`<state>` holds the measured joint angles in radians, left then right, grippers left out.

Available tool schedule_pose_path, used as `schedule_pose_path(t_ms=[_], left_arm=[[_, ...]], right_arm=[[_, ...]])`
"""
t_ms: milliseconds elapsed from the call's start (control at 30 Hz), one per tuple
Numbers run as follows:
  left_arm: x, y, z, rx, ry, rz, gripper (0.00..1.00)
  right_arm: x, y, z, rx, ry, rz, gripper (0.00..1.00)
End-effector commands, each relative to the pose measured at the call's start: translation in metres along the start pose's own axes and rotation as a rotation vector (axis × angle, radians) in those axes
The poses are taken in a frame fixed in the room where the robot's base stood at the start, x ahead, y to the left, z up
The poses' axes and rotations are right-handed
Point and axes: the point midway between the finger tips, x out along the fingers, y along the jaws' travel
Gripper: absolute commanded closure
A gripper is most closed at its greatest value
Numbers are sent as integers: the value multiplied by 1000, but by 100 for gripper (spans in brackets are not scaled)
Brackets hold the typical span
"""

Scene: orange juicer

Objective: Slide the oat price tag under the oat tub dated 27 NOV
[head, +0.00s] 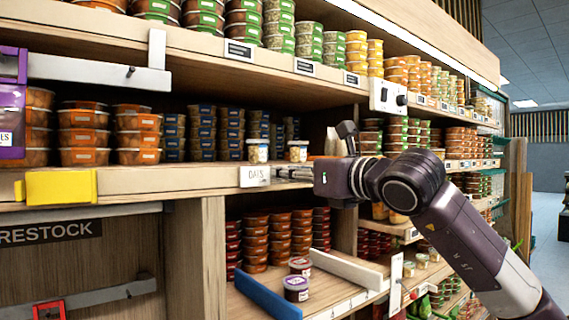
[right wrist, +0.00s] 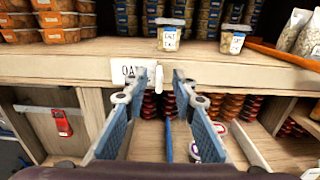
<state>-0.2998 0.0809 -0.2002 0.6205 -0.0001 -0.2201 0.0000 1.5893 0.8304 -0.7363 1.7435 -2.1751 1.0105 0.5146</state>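The white oat price tag (head: 254,177), lettered OATS, is on the front edge of the middle shelf; it also shows in the right wrist view (right wrist: 129,70). Two small pale oat tubs, a left one (head: 258,151) and a right one (head: 298,151), stand on that shelf, the left one above the tag. Both show in the right wrist view, left (right wrist: 171,36) and right (right wrist: 233,39); their dates are too small to read. My right gripper (right wrist: 157,80) is open at the tag's right end. A small white piece shows between its fingertips; contact is unclear. My left gripper is out of view.
A yellow block (head: 60,186) is on the shelf edge at left. Orange and dark tubs fill the shelf behind the oat tubs. Below, a blue divider (head: 262,292) and a white divider (head: 345,268) flank a bay with two tubs at its front.

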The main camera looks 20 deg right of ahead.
Motion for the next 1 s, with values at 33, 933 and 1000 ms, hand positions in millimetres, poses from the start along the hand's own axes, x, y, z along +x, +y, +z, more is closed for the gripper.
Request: schedule_pose_path(t_ms=[33, 933, 1000], left_arm=[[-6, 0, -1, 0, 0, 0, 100], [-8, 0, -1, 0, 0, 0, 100], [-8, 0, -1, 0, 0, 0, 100]], right_arm=[[6, 0, 2, 1, 1, 1, 75], [16, 0, 0, 0, -1, 1, 100], [16, 0, 0, 0, -1, 1, 100]])
